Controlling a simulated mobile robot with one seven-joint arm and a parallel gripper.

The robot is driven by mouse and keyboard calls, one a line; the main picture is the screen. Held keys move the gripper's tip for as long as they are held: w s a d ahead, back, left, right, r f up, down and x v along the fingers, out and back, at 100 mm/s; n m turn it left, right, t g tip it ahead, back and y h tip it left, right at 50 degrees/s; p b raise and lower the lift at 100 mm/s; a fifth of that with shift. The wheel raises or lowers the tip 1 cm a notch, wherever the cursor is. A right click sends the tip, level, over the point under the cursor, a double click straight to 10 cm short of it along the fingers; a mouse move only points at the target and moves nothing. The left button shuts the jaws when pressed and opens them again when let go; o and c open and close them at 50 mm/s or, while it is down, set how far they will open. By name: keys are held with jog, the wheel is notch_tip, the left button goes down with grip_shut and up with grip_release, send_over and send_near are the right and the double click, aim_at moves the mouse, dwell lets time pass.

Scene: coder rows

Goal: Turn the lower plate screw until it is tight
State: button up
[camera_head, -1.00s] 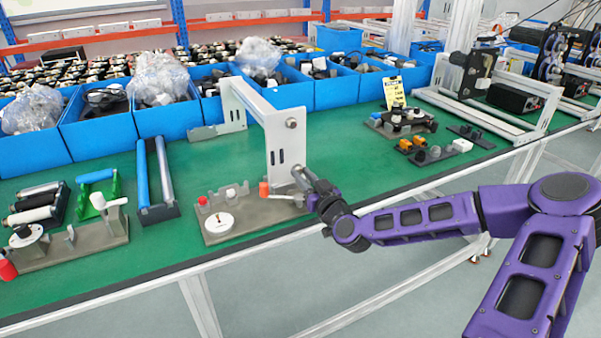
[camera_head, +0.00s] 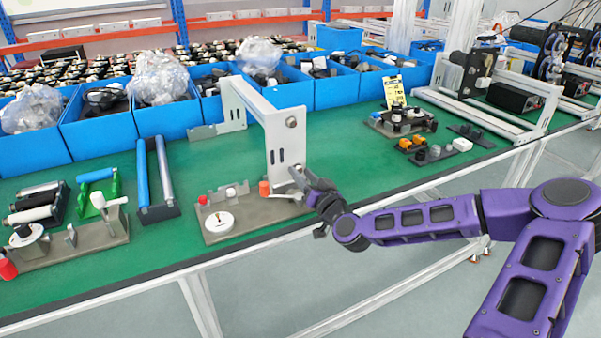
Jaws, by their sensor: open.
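The light grey bracket plate (camera_head: 279,152) stands upright on the green bench, with slots in its face. A round grey screw head (camera_head: 291,122) shows near its upper corner.
A grey fixture (camera_head: 224,233) with a white disc and red and orange caps lies just left of my gripper. Blue bins (camera_head: 287,97) line the back. Black fixtures (camera_head: 400,124) stand to the right. Green bench surface is clear between them and the plate.

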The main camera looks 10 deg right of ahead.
jog(key=shift+n+b, duration=0.35)
jog(key=shift+n, duration=0.85)
jog(key=n, duration=0.2)
jog(key=shift+a+n, duration=0.1)
jog(key=shift+n, duration=0.2)
jog(key=n, duration=0.4)
jog(key=shift+n, duration=0.3)
jog(key=shift+c, duration=0.3)
grip_shut()
